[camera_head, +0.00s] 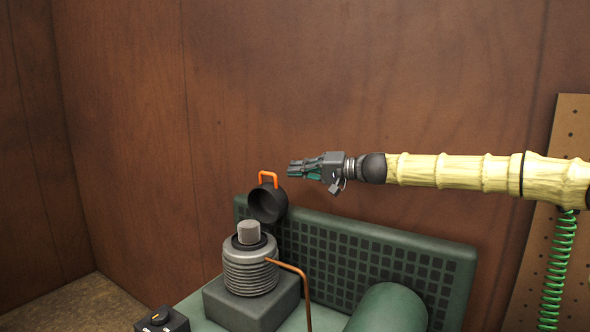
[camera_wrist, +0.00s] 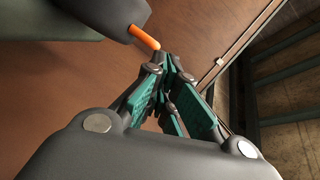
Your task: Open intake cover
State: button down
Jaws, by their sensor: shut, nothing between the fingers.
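The intake cover (camera_head: 268,205) is a dark round cup with an orange handle (camera_head: 268,176) on its top edge. It stands tipped up behind the grey intake stub (camera_head: 248,232), with its hollow side facing the camera and the stub uncovered. In the wrist view the dark cover (camera_wrist: 110,14) and its orange handle (camera_wrist: 145,38) show at the top. My gripper (camera_head: 291,169) is shut and empty, just right of the handle and slightly above it, pointing left. Its green fingers (camera_wrist: 170,68) also show in the wrist view, close to the handle; I cannot tell if they touch.
A ribbed grey cylinder (camera_head: 250,270) sits under the stub, with a copper pipe (camera_head: 295,268) on its right. A green panel with dark squares (camera_head: 370,262) stands behind. A small black box with a yellow knob (camera_head: 160,318) is lower left. The wall above is clear.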

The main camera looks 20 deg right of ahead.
jog(key=shift+v, duration=1.75)
